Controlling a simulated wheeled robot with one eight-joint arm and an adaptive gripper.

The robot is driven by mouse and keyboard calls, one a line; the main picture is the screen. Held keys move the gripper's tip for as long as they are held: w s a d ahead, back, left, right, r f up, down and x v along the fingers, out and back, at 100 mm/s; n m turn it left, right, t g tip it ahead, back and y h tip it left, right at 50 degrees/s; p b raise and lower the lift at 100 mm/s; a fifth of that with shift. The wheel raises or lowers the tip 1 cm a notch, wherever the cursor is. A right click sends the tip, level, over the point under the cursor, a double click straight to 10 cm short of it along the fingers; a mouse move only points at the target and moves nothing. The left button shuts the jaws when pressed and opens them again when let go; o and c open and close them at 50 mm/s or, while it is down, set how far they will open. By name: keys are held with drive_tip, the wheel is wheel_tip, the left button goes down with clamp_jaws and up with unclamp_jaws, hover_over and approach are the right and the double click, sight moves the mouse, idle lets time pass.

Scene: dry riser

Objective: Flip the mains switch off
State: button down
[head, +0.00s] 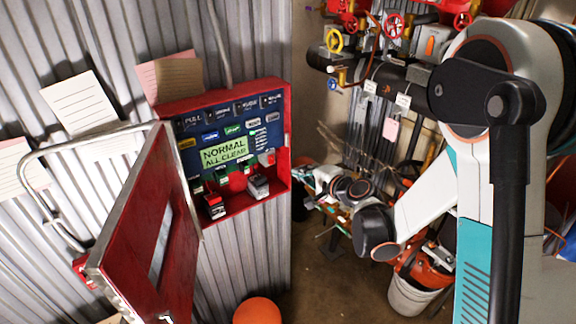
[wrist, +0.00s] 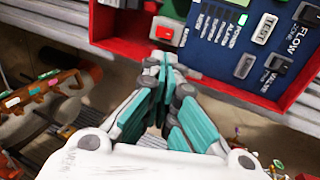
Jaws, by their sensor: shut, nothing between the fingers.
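The red control box (head: 288,140) hangs on the corrugated wall with its red door (head: 150,235) swung open. A red rocker switch (wrist: 166,33) in a pale housing sits at the panel's edge in the wrist view; it appears as a small red spot (head: 267,158) at the panel's lower right in the head view. I cannot read a mains label on it or tell its position. My gripper (wrist: 165,62) is shut and empty, its tips just below the switch in the wrist view, over the box's red rim (wrist: 125,52). Contact cannot be told.
The panel bears a green sign (head: 225,152) reading "NORMAL ALL CLEAR". Small devices (head: 258,186) stand on the box's bottom ledge. A bent metal rail (head: 70,150) is at left. Pipes with valve wheels (head: 393,26) are at right. An orange ball (head: 257,311) and a white bucket (head: 410,296) are below.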

sight(274, 156)
drive_tip(key=x, duration=1.3)
drive_tip(key=shift+w+a+f, duration=0.1)
drive_tip(key=shift+w+a, duration=0.1)
drive_tip(key=shift+w+a+f+b, duration=0.2)
drive_tip(key=shift+f+b, duration=0.15)
drive_tip(key=shift+b, duration=0.8)
drive_tip(key=shift+w+r, duration=0.1)
drive_tip(key=shift+r, duration=0.75)
